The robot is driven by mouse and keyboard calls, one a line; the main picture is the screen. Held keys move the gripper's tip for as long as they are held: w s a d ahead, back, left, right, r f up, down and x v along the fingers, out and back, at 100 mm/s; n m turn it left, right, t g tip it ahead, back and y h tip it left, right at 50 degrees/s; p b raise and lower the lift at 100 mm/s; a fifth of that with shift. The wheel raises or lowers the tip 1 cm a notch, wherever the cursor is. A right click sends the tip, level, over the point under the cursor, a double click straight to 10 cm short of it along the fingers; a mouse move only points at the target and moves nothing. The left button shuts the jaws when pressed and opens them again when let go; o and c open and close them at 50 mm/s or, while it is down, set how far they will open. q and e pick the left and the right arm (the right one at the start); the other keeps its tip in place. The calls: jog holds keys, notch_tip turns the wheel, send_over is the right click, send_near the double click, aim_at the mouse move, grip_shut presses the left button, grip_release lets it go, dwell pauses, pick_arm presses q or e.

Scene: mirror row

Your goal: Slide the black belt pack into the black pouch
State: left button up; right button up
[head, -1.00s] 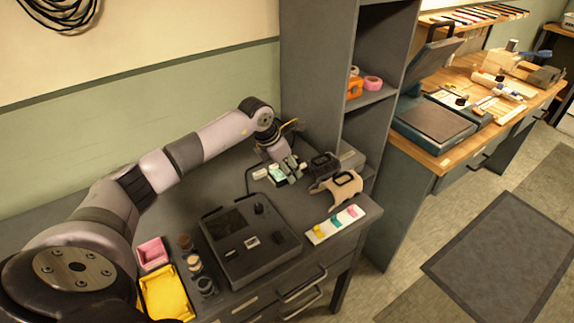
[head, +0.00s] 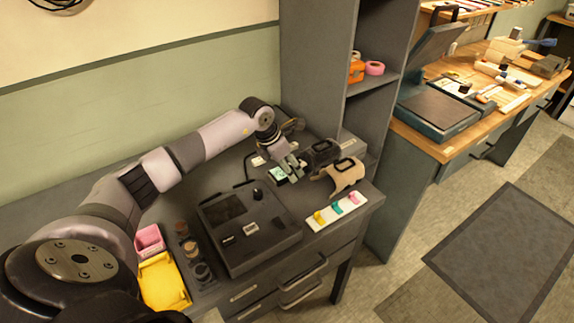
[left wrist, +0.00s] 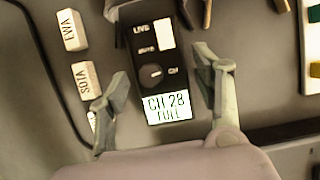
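The black belt pack lies on the grey bench top with its lit screen (head: 280,175) showing in the head view. In the left wrist view, the belt pack (left wrist: 152,45) shows a knob, a white label and a screen reading "CH 28 FULL". My left gripper (head: 288,168) is over it. In the left wrist view, the left gripper's fingers (left wrist: 162,78) stand open on both sides of the pack, with gaps visible. The black pouch (head: 321,152) stands just right of the gripper, its mouth upward. My right gripper is out of view.
A beige pouch (head: 345,177) stands right of the black one. A white strip with coloured clips (head: 338,211) lies nearer the front edge. A black console (head: 248,232), yellow tray (head: 163,282) and pink bin (head: 149,239) lie left. A shelf unit (head: 318,75) rises behind.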

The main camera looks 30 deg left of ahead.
pick_arm(q)
jog(key=shift+o, duration=0.8)
